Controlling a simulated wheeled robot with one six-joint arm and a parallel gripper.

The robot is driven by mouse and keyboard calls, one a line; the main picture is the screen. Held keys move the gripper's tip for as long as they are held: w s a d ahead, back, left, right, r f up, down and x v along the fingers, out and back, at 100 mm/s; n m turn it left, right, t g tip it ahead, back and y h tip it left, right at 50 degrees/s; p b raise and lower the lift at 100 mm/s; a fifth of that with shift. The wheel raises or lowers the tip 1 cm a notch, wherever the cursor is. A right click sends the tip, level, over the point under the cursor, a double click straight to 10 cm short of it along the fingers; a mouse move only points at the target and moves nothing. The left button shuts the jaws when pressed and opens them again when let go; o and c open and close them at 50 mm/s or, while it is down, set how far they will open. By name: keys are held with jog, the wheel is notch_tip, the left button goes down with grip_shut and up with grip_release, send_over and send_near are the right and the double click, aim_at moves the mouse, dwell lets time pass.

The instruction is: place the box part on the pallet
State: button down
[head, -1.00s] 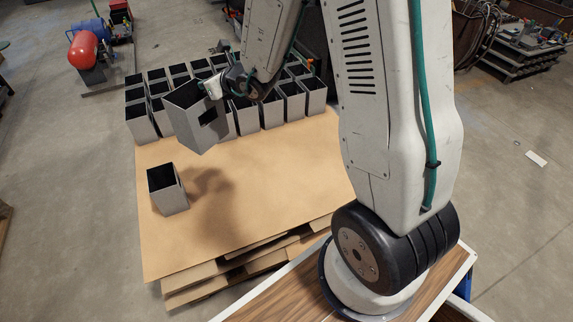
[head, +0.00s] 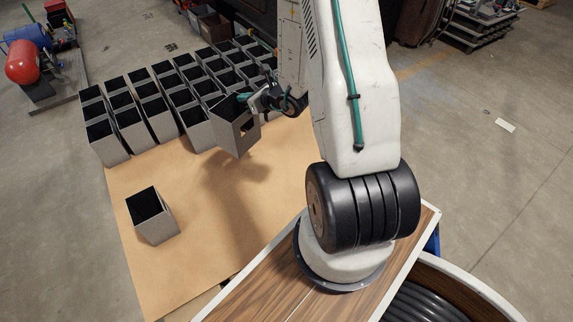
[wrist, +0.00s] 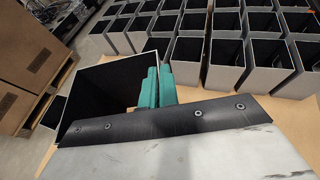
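In the wrist view the green fingers (wrist: 156,87) pinch the wall of the box part (wrist: 108,82). The pallet (head: 215,245), topped with a tan sheet, lies below, with a shadow on it. Rows of similar grey boxes (head: 128,122) stand upright at its far side. A single box (head: 155,222) stands apart at the near left. The gripper's far side is hidden.
The middle of the sheet is clear. The held box is close to the front row; a gap cannot be judged. Brown cartons (wrist: 28,55) stand at the left in the wrist view. A red tank (head: 22,62) stands on the floor at the far left.

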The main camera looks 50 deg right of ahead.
jog(key=s+d+f+m+h, duration=0.1)
jog(key=s+d+f+h, duration=0.1)
jog(key=s+d+f, duration=0.45)
jog(key=s+d+f+m+h, duration=0.1)
jog(key=s+d+f+m, duration=0.15)
jog(key=s, duration=0.75)
jog(key=s+d+f+m+h, duration=0.1)
jog(key=s+d+f+h, duration=0.15)
jog(key=s+f, duration=0.4)
jog(key=w+d+f, duration=0.4)
jog(key=w+d, duration=0.5)
jog(key=w, duration=0.2)
jog(key=shift+d+y, duration=0.2)
jog(key=shift+y, duration=0.25)
jog(key=shift+f, duration=0.1)
jog(key=c, duration=1.7)
grip_release()
